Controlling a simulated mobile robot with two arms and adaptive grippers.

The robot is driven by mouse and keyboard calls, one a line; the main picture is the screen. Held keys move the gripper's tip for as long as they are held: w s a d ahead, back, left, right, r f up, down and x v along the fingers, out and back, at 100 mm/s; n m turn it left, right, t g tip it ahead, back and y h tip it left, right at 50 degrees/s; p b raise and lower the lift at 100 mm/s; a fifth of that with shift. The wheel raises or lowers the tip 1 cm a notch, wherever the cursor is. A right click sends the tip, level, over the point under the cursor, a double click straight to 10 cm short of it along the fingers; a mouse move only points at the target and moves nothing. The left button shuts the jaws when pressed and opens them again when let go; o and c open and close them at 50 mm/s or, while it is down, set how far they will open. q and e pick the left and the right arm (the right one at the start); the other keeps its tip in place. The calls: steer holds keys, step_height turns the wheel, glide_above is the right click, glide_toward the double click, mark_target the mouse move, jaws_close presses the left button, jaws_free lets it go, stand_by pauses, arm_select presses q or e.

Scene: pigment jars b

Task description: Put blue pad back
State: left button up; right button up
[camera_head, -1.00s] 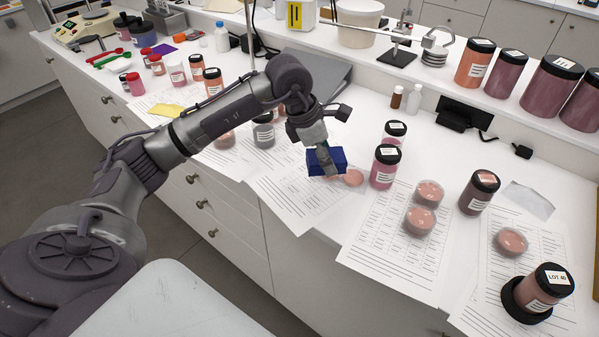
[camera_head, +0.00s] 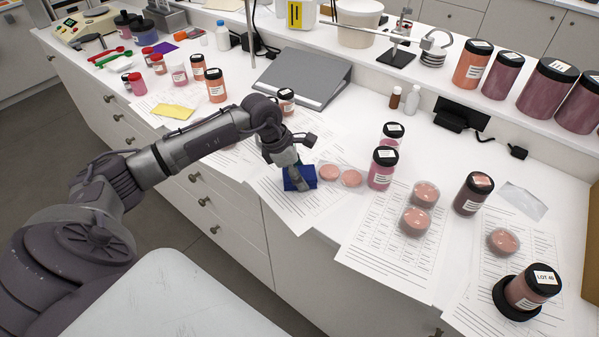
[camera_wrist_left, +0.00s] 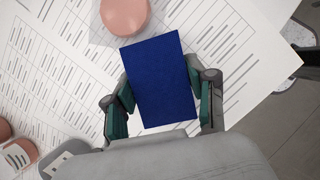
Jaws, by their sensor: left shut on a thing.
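The blue pad (camera_head: 299,178) is a dark blue block, low over or on a printed sheet near the counter's front edge; I cannot tell if it touches the paper. My left gripper (camera_head: 293,172) is shut on it from above. In the left wrist view the blue pad (camera_wrist_left: 160,82) sits between the two fingers of the left gripper (camera_wrist_left: 163,103), with the sheet behind it. The pad hides part of that sheet. My right gripper is not in view.
Two pink pucks, one nearest the pad (camera_head: 329,172), lie just right of it. A pink jar (camera_head: 382,167) stands further right. A yellow pad (camera_head: 172,111) lies on a sheet at left. A grey sloped case (camera_head: 303,78) stands behind. Bare counter shows behind the pink jars.

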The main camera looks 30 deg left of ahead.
arm_select(q)
steer(key=shift+f, duration=0.15)
steer(key=o, duration=1.1)
steer(key=shift+r, duration=0.3)
steer(key=b+v, duration=0.3)
steer(key=v, duration=0.7)
steer(key=shift+s+a+r, duration=0.15)
steer(key=shift+r, duration=0.1)
steer(key=shift+s+a+r, duration=0.15)
steer(key=shift+r, duration=0.4)
steer(key=shift+f, duration=0.1)
